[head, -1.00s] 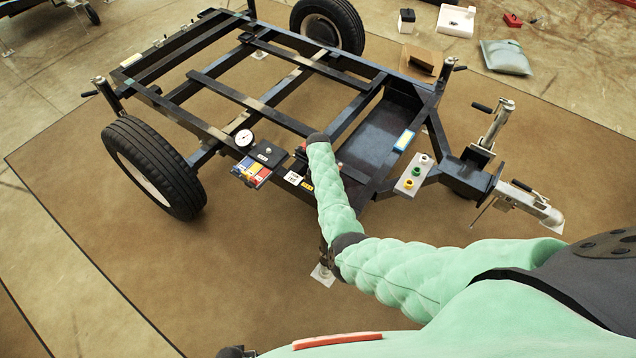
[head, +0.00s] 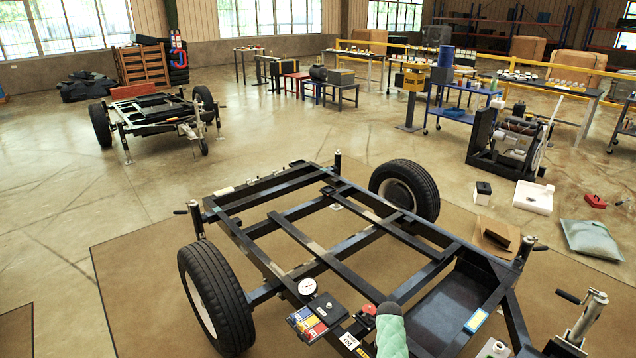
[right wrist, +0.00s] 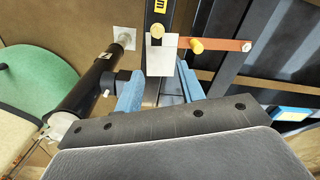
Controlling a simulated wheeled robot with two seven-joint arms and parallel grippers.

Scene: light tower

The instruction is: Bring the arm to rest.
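The end of my right arm, in a green quilted sleeve (head: 392,330), shows at the bottom of the head view beside the trailer's front panel. My right gripper (right wrist: 163,85) shows in the right wrist view as two blue fingers standing apart. A white plate (right wrist: 162,58) and a dark bar with a yellow mark lie beyond and between them; I see no clear grip on either. My left gripper is not in the head view.
A black trailer frame (head: 290,232) with two wheels stands on a brown mat (head: 140,270). Its front carries a gauge (head: 308,287) and coloured blocks (head: 312,321). A second trailer (head: 150,112), tables and a yellow rail stand further back. Open concrete floor lies between.

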